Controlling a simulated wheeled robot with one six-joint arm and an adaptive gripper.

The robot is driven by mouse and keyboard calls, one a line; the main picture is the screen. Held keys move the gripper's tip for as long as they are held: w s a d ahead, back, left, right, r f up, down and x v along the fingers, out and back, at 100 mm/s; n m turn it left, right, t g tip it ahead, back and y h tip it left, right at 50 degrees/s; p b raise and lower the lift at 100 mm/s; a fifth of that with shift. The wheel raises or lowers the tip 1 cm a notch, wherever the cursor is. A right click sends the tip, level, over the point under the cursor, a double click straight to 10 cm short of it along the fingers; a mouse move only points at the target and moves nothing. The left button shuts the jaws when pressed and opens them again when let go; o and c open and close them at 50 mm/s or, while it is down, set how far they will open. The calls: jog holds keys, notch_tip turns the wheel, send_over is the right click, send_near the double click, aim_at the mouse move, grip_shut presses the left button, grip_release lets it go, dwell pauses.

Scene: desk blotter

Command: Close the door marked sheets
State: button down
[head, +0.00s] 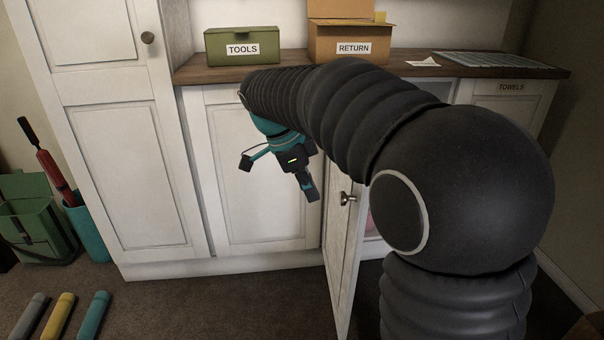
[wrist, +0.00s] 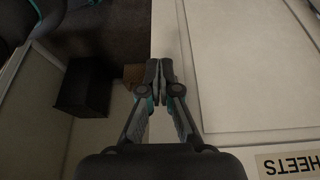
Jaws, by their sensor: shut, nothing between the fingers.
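The sheets door (head: 341,255) is a white panelled cabinet door standing open, swung out towards me, with a round metal knob (head: 347,198). My arm hides its upper part in the head view. In the wrist view a white panel (wrist: 235,75) fills the right side, with a partly cut-off label reading "HEETS" (wrist: 290,165). My gripper (head: 312,194) is shut and empty, just left of the open door in the head view. In the wrist view its fingertips (wrist: 158,71) are together over the panel's left edge; I cannot tell whether they touch it.
A counter (head: 215,72) holds a green TOOLS box (head: 228,34) and a brown RETURN box (head: 330,48). The TOWELS door (head: 490,97) is at right. A closed door (head: 235,200) is left of the open one.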

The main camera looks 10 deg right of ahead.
jog(key=d, duration=0.2)
jog(key=d+f, duration=0.1)
jog(key=d, duration=0.1)
jog(key=shift+s+d, duration=0.1)
jog(key=shift+d, duration=0.1)
jog(key=shift+d, duration=0.1)
